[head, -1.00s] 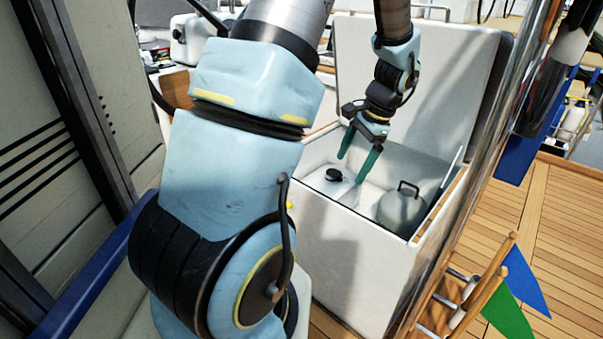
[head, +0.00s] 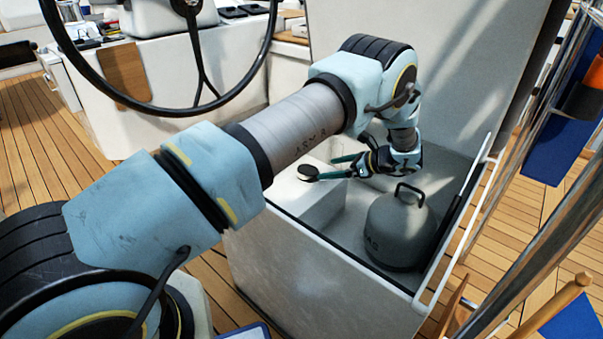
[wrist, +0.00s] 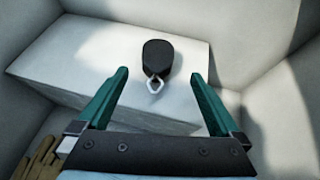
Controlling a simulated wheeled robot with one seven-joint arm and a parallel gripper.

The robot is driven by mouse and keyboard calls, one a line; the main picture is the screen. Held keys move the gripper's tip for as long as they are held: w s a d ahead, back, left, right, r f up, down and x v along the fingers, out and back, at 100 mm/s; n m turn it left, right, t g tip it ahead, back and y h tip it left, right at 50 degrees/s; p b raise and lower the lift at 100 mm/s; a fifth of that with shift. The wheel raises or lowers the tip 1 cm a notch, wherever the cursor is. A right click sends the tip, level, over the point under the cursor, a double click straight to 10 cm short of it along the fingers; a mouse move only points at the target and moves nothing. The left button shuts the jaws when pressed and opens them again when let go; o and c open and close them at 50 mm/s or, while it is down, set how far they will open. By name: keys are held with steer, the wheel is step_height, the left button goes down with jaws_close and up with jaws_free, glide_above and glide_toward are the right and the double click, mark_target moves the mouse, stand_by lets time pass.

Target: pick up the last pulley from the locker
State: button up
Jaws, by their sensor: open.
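The pulley (head: 308,172) is a small black rounded block on a pale raised ledge inside the white locker (head: 315,275). In the wrist view the pulley (wrist: 158,57) lies near the top middle, with its metal shackle pointing towards my gripper. My gripper (head: 328,168) is inside the open locker, its two green fingers reaching left towards the pulley. In the wrist view my open gripper (wrist: 158,75) has one fingertip on each side of the pulley, with clear gaps. I cannot tell from this whether the fingers are at its height.
A grey gas bottle (head: 400,228) with a black handle stands in the locker, right below my wrist. Tan gloves (wrist: 36,158) lie at the lower left in the wrist view. The raised lid (head: 425,70) stands behind, and a steering wheel (head: 205,95) is at left.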

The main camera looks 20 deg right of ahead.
mark_target(314, 171)
steer(key=x, duration=0.3)
steer(key=shift+w+a+f, duration=0.2)
steer(key=shift+a, duration=0.05)
steer(key=shift+a+r+x, duration=0.1)
steer(key=shift+x, duration=1.2)
steer(key=shift+a+r+x, duration=0.1)
steer(key=shift+x, duration=1.15)
steer(key=c, duration=1.5)
steer(key=shift+r, duration=0.1)
